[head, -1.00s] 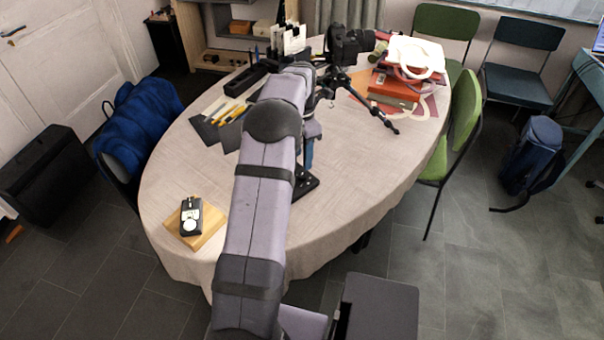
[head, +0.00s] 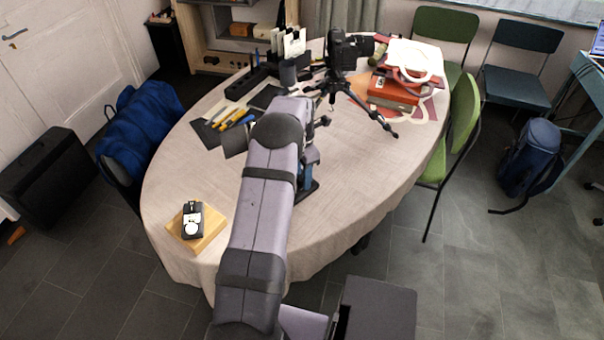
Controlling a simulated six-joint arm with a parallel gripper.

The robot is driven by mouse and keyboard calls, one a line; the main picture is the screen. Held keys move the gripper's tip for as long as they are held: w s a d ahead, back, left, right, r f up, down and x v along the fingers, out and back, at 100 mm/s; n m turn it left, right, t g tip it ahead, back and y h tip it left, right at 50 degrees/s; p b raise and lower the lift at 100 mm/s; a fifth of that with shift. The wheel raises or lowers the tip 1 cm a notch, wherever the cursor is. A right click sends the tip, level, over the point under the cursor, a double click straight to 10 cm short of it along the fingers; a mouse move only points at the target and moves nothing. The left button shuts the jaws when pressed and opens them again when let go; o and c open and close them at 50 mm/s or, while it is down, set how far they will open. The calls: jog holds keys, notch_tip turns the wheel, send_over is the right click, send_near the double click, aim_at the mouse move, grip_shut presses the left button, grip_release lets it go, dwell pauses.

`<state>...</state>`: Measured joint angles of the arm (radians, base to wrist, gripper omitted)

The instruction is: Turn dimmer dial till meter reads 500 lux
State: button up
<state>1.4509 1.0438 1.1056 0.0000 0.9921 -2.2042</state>
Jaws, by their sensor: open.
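My arm reaches over the table from the front and covers much of its middle. My gripper (head: 310,176) shows only in part at the arm's far end, pointing down, with its fingertips mostly hidden. It is open. Just below it, a black flat piece (head: 307,192) on the cloth shows at the edge of my arm. It may be the dimmer; no dial is visible, and I cannot tell whether the gripper touches it. At the front left, a small black device with white round parts, apparently the meter (head: 192,218), lies on a wooden block (head: 213,232). Its reading is too small to make out.
A camera (head: 350,47) on a black tripod (head: 372,112) stands behind my gripper, beside red boxes (head: 392,92). A black organizer (head: 245,84) and pencils (head: 232,117) lie at the back left. The cloth right of my arm (head: 345,185) is clear.

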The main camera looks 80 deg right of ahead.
grip_shut()
jog(key=shift+m, duration=1.6)
grip_release()
jog(key=shift+r+b, duration=1)
jog(key=shift+r, duration=2.7)
